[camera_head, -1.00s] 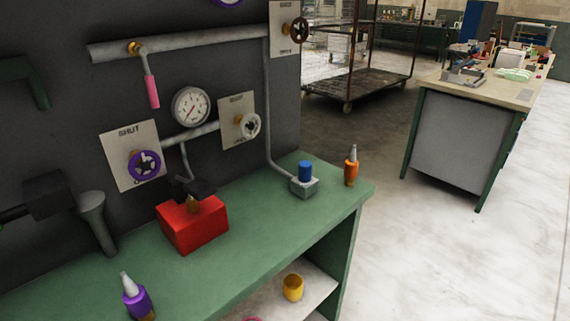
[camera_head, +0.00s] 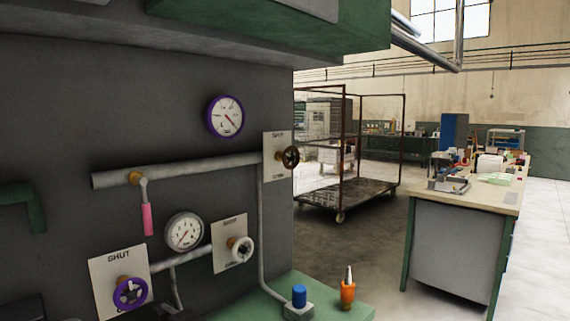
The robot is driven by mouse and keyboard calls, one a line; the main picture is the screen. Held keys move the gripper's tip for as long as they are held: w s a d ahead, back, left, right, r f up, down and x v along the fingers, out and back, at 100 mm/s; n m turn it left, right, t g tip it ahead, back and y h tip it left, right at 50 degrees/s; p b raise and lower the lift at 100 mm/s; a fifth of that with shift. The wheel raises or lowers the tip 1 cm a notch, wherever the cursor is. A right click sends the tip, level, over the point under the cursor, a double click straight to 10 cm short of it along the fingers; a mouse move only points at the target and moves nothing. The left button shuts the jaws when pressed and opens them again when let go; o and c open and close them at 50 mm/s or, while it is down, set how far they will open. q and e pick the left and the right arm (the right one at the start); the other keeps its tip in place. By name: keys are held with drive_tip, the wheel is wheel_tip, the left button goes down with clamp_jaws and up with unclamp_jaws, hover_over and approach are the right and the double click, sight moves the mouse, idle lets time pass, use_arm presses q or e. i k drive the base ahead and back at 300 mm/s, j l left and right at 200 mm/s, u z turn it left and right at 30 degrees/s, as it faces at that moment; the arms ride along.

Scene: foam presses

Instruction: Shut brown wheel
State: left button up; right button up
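The brown wheel (camera_head: 290,157) is a small round handwheel at the right end of the upper grey pipe (camera_head: 190,171). It sits in front of a pale plate (camera_head: 272,172) at the right edge of the dark wall panel. The plate carries lettering at its top and bottom, too small to read surely here. Nothing touches the wheel. I can make out neither of my grippers in this view.
A purple wheel (camera_head: 130,292), a white wheel (camera_head: 241,249), a pink-handled lever (camera_head: 146,218) and two gauges share the panel. A green overhang (camera_head: 350,45) is above. An orange bottle (camera_head: 347,292) and a blue-topped block (camera_head: 299,300) stand on the green bench.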

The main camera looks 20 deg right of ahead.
sight(286, 156)
drive_tip(key=i+l+u, duration=0.15)
drive_tip(key=l+u, duration=0.3)
drive_tip(key=i+l+u, duration=0.1)
drive_tip(key=l+u, duration=0.75)
drive_tip(key=l, duration=2.55)
drive_tip(key=j, duration=0.45)
